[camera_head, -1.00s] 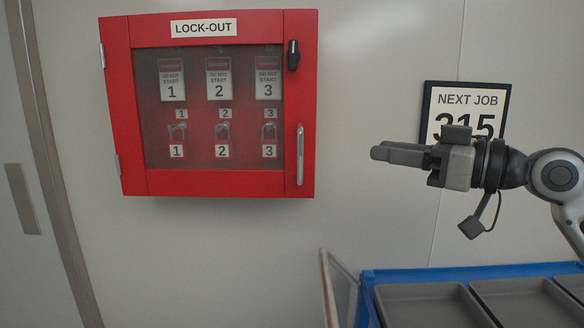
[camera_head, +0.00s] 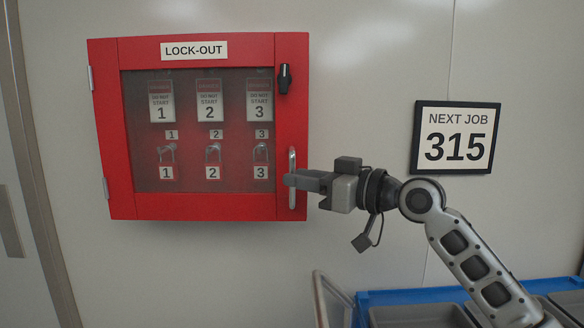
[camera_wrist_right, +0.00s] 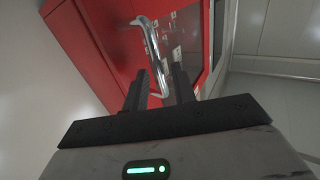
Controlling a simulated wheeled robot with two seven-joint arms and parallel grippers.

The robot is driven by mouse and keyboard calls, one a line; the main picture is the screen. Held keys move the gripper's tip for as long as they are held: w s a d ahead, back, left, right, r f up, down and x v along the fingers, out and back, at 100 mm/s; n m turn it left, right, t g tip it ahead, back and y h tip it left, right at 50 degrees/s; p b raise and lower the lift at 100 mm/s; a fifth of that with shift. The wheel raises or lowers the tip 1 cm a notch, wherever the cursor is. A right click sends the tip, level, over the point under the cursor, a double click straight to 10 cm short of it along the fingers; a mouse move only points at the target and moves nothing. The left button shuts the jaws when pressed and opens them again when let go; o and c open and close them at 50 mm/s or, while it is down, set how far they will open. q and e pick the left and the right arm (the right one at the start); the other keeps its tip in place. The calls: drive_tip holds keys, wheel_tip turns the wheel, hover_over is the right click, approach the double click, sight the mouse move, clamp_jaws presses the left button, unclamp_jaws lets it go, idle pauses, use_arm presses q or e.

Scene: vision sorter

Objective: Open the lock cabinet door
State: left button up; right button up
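The red lock-out cabinet (camera_head: 107,130) hangs on the wall with its windowed door (camera_head: 200,208) shut. Its hinges are on the left edge. A vertical silver handle (camera_head: 292,158) is on the door's right side, below a black knob (camera_head: 284,79). My right gripper (camera_head: 289,181) reaches in from the right, with its fingertips at the handle's lower half. In the right wrist view, the handle (camera_wrist_right: 150,40) runs between my two spread fingers (camera_wrist_right: 162,84); a gap shows on the right finger's side. Contact with the left finger is unclear. My left gripper is out of view.
A "NEXT JOB 315" sign (camera_head: 455,137) is on the wall to the right. A blue-rimmed rack (camera_head: 400,296) with grey trays stands low at the right. Behind the window are tags and padlocks. The wall below the cabinet is clear.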

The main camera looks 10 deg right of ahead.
drive_tip(key=shift+x, duration=1.3)
clamp_jaws()
drive_tip(key=shift+a, duration=0.1)
